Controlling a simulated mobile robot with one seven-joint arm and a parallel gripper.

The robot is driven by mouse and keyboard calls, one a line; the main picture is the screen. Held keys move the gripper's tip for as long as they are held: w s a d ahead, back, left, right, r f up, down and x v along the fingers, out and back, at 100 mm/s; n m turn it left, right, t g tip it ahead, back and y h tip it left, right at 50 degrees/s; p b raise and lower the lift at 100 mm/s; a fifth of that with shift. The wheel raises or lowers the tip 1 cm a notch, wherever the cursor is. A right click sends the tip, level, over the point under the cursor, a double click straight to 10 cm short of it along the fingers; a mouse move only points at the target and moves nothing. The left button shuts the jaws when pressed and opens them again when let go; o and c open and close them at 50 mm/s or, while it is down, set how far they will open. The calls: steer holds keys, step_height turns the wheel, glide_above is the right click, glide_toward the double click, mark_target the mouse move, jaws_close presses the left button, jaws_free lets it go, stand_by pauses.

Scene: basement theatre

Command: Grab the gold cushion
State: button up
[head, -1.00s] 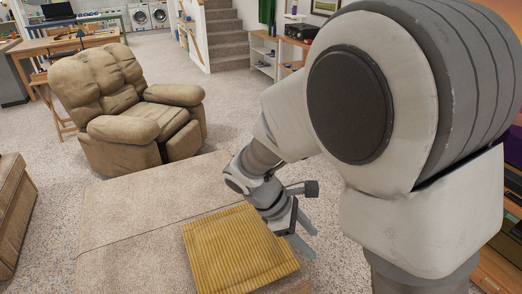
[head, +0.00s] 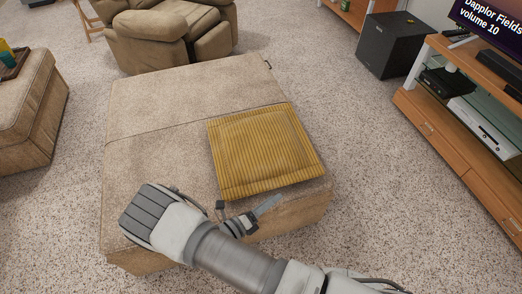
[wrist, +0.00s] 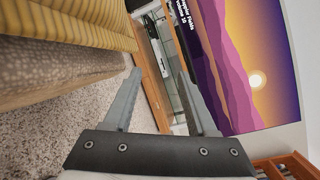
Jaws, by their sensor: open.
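The gold cushion (head: 265,150) is square and ribbed. It lies flat on the right part of a large beige ottoman (head: 160,150). My gripper (head: 268,207) is at the cushion's near edge, low over the front of the ottoman. It points to the right and does not hold the cushion. In the wrist view my gripper (wrist: 158,82) has its two fingers apart with nothing between them. The cushion (wrist: 65,58) fills the upper left there, outside the fingers, with the ottoman's fabric (wrist: 70,85) beside it. Whether a finger touches the cushion cannot be told.
A beige recliner (head: 170,35) stands behind the ottoman. Another beige seat (head: 30,120) with a tray is at left. A wooden TV stand (head: 450,120) and black speaker box (head: 390,45) are at right. Carpet between ottoman and stand is clear.

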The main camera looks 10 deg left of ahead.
steer(key=s+f+n+t+y+b, duration=0.35)
steer(key=f+n+y, duration=0.35)
steer(key=f+n, duration=0.5)
steer(key=b, duration=0.1)
glide_toward(281, 186)
steer(key=shift+m+t+y, duration=0.3)
steer(key=shift+m+t, duration=0.1)
steer(key=shift+t, duration=0.05)
steer(key=w, duration=0.1)
steer(key=w+f, duration=0.1)
steer(key=w, duration=0.3)
steer(key=shift+w+d+f, duration=0.25)
steer(key=shift+d+f, duration=0.1)
steer(key=shift+d, duration=0.05)
steer(key=shift+w+d+r+b, duration=0.2)
steer(key=shift+w+b, duration=0.1)
steer(key=shift+w, duration=0.65)
steer(key=shift+w+d+r+b, duration=0.2)
steer(key=shift+w+b, duration=0.1)
steer(key=shift+w, duration=0.65)
steer(key=shift+w+d+r+b, duration=0.2)
steer(key=shift+w+b, duration=0.1)
steer(key=shift+w, duration=0.7)
jaws_close()
